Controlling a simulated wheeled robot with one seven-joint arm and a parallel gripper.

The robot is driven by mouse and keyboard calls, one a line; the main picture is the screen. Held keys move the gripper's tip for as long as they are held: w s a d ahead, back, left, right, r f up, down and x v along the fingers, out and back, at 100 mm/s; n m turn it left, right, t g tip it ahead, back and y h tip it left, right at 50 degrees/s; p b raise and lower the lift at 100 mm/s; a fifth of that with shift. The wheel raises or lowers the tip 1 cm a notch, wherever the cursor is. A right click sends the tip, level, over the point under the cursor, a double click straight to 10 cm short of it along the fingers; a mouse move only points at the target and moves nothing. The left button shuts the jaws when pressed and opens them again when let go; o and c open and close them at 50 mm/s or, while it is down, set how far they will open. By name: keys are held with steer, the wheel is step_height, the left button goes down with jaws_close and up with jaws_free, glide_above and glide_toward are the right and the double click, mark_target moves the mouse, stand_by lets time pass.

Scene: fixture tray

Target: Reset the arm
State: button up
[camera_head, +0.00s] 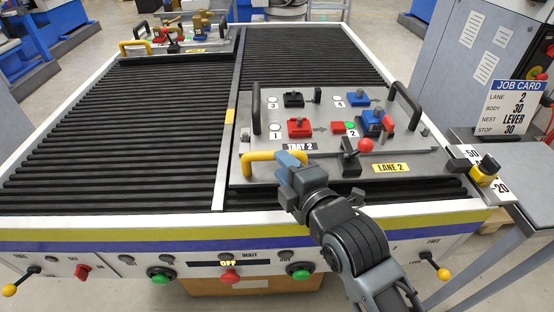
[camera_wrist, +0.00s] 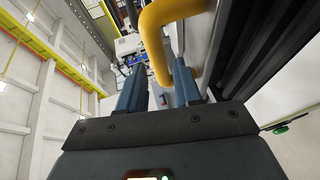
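My gripper (camera_head: 289,165) is at the front edge of tray 2 (camera_head: 225,170), by the yellow handle (camera_head: 262,156). In the wrist view my gripper (camera_wrist: 158,90) has its two blue-grey fingers apart, with the yellow handle (camera_wrist: 152,40) running up between and beyond them. Gaps seem to show beside the bar, so the fingers look open around or just at it. Exact contact is hidden. The tray carries red, blue and black blocks in numbered places and a red-knobbed lever (camera_head: 365,146).
A job card (camera_head: 509,100) reads lane 2, body 30, nest lever, stop 30. A yellow-and-black stop block (camera_head: 484,170) sits on the scale at the right. A second tray (camera_head: 180,45) stands far left. Black rollers (camera_head: 150,120) between are clear. Buttons line the front panel (camera_head: 230,262).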

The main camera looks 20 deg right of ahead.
steer(key=shift+s+r, duration=0.1)
steer(key=shift+s, duration=0.35)
steer(key=s+d+f+m+h, duration=0.15)
steer(key=s+m, duration=0.45)
steer(key=s, duration=0.8)
steer(key=s+d+f+m, duration=0.25)
steer(key=s+m, duration=0.45)
steer(key=s, duration=0.8)
steer(key=s+r+m+g, duration=0.1)
steer(key=s+r+m, duration=0.3)
steer(key=s, duration=0.5)
steer(key=shift+d+m, duration=0.35)
steer(key=shift+m, duration=0.25)
steer(key=shift+o, duration=0.2)
